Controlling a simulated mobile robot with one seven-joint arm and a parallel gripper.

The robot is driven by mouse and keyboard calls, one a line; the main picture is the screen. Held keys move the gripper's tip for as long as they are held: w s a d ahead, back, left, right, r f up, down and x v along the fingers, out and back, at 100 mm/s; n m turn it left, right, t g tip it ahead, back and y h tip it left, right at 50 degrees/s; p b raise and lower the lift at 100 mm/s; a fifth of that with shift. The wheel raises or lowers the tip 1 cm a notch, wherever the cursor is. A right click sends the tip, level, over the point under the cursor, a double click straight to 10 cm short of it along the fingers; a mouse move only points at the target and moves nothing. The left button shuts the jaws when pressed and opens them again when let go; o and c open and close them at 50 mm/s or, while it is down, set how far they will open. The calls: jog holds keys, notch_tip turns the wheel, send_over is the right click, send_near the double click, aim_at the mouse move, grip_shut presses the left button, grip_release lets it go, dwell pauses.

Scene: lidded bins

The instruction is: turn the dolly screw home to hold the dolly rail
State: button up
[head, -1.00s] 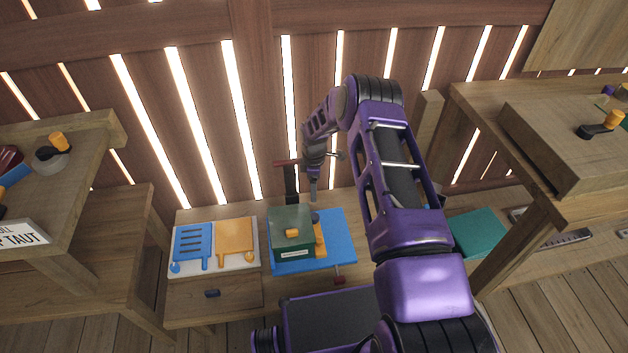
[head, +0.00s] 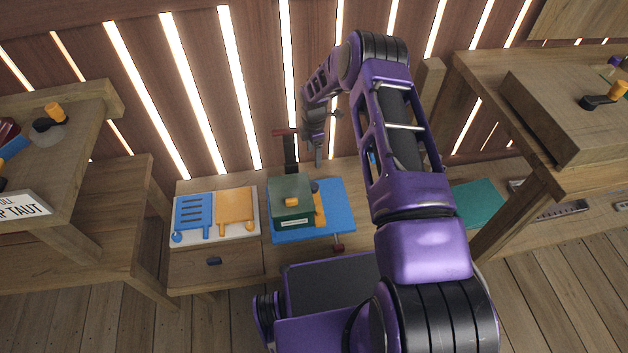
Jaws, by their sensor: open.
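I cannot tell for certain which part is the dolly screw or the dolly rail. A small dark red knob (head: 338,247) on a short rod shows at the front edge of the blue mat. A red bar handle (head: 285,132) tops a dark upright post (head: 291,153) behind the green box (head: 291,190). The box has an orange knob on top and a pale label on its front. My gripper (head: 318,158) hangs fingers down, behind and right of the box, apart from it and empty. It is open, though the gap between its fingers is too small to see.
The blue mat (head: 338,205) lies under the box. A white tray (head: 252,233) with a blue and an orange flat piece is left of it. A teal mat (head: 475,203) lies to the right. Raised wooden benches (head: 85,150) (head: 530,140) stand at both sides; the plank wall is behind.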

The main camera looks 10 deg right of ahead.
aim_at(314, 185)
notch_tip(314, 185, down, 17)
jog(key=b, duration=0.3)
dwell(0.3)
grip_shut()
